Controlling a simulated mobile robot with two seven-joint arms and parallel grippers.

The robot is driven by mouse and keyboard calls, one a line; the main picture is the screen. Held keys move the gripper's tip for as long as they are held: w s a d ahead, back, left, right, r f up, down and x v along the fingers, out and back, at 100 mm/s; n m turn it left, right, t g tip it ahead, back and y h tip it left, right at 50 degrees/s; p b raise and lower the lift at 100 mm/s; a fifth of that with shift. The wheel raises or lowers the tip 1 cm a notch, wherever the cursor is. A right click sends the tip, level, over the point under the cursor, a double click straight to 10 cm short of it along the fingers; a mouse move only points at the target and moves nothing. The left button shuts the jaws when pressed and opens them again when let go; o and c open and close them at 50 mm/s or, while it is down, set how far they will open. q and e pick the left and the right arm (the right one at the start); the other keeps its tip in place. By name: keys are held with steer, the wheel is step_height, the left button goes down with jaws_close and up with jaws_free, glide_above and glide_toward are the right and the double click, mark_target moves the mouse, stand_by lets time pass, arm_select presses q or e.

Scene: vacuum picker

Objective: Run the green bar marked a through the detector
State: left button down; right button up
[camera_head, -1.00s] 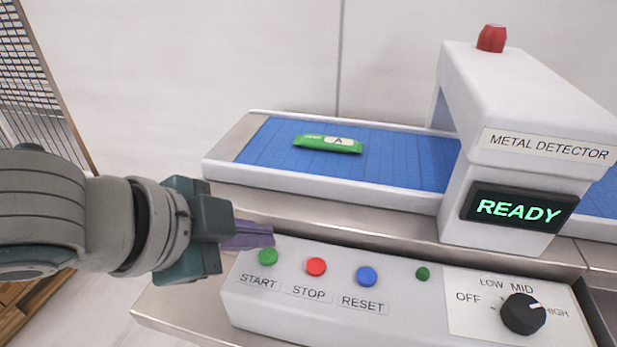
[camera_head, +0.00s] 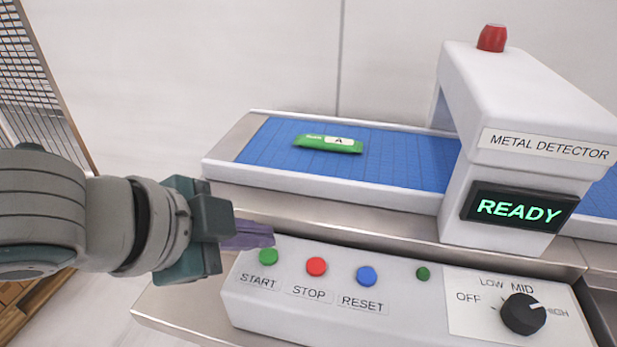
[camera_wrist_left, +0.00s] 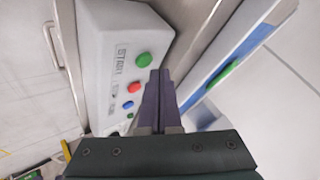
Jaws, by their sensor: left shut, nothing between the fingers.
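The green bar marked A (camera_head: 327,144) lies flat on the blue conveyor belt (camera_head: 400,160), left of the detector arch. The metal detector (camera_head: 530,100) is white, with a red lamp on top and a display (camera_head: 518,208) reading READY. My left gripper (camera_head: 270,236) is shut and empty, its purple fingertips beside and just above the green START button (camera_head: 268,256). In the left wrist view the shut fingers (camera_wrist_left: 159,75) point past the green button (camera_wrist_left: 144,60), and I cannot tell whether they touch it. The bar shows there as a green strip (camera_wrist_left: 222,75). My right gripper is not in view.
The control panel (camera_head: 400,300) also has a red STOP button (camera_head: 316,267), a blue RESET button (camera_head: 367,276), a small green light (camera_head: 422,273) and a black knob (camera_head: 523,313). A mesh rack (camera_head: 35,80) stands at the far left. The belt around the bar is clear.

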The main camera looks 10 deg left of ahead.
arm_select(q)
steer(key=shift+f, duration=0.15)
stand_by(0.3)
steer(key=shift+f, duration=0.3)
